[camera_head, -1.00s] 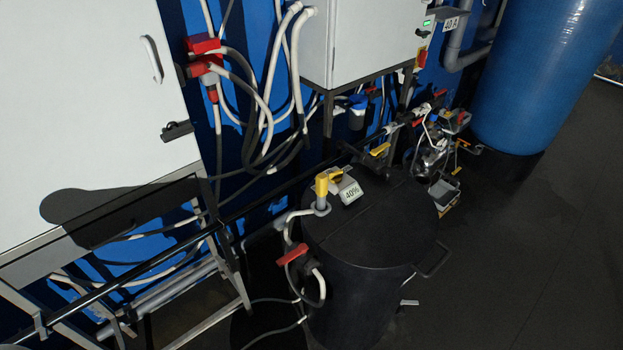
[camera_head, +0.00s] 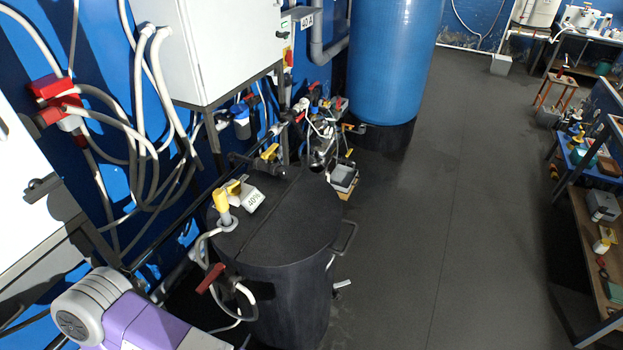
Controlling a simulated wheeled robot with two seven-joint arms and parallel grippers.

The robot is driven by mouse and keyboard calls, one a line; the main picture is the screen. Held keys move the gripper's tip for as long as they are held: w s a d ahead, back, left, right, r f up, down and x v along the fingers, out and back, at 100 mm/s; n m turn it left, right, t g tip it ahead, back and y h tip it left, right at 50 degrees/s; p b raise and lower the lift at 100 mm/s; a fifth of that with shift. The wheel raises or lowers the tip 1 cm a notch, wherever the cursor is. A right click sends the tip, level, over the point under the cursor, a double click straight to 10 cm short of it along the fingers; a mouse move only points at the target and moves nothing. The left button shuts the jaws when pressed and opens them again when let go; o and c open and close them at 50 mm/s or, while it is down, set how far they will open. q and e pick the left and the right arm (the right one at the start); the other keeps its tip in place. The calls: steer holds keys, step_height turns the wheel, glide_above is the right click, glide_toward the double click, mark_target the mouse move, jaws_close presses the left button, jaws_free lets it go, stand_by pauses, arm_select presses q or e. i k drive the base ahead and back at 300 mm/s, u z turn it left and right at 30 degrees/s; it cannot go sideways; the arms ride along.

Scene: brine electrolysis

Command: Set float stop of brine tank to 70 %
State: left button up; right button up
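The black brine tank (camera_head: 292,262) stands left of centre with its lid on. On the lid's left part a yellow-topped upright fitting (camera_head: 222,200) stands on a white pipe. Next to it, a white tag (camera_head: 254,198) reads "40%", with a small yellow part beside it. I cannot tell exactly which of these parts is the float stop. A purple and light-grey link of my arm shows at the bottom left, with no fingers visible. Neither gripper is in view.
White cabinets (camera_head: 216,45) and hanging hoses line the blue wall on the left. A red-handled valve (camera_head: 211,278) sits at the tank's left side. A blue cylinder (camera_head: 394,60) stands behind. Open dark floor (camera_head: 455,230) lies to the right, before loaded shelves.

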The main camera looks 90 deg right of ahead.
mark_target(234, 189)
steer(key=z, duration=1.9)
